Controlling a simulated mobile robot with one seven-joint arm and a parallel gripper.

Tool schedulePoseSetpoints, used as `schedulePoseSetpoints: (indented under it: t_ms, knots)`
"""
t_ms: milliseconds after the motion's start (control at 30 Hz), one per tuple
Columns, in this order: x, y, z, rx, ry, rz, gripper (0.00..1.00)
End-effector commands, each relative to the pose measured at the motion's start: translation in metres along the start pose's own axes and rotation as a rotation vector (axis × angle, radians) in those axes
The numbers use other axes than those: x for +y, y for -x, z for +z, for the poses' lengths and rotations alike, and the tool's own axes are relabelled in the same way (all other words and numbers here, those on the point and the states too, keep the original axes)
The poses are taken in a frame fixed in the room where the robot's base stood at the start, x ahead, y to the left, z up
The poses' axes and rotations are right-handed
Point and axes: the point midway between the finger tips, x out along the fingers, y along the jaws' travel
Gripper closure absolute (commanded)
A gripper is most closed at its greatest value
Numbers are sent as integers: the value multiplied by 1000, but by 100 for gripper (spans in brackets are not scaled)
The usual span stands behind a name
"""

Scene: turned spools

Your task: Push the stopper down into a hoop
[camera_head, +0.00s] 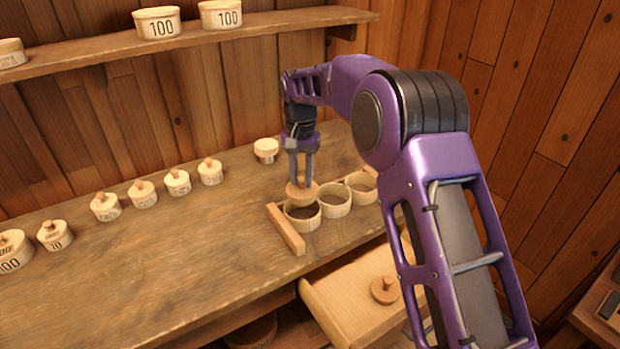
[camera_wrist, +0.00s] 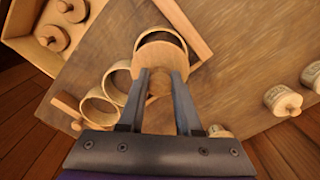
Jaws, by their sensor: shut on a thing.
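My gripper (camera_head: 302,175) is shut on the knob of a round wooden stopper (camera_head: 300,192). The stopper is just above the nearest hoop (camera_head: 303,217) of a row of three, and looks slightly tilted. In the wrist view the stopper (camera_wrist: 160,58) covers part of that hoop's opening, and a dark gap shows along the hoop's far side. The middle hoop (camera_head: 335,202) and the far hoop (camera_head: 362,186) are open and hold no stopper that I can see. Whether the stopper touches the hoop's rim I cannot tell.
A wooden bar (camera_head: 286,229) lies beside the nearest hoop. A shelf (camera_head: 190,38) runs above. The bench's middle is clear.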

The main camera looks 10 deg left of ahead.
Motion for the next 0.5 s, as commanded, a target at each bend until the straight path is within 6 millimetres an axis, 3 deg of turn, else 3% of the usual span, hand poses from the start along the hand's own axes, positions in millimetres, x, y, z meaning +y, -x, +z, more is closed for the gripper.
schedulePoseSetpoints:
  t_ms: [500]
  knots:
    - [-1,-20,0,0,0,0,100]
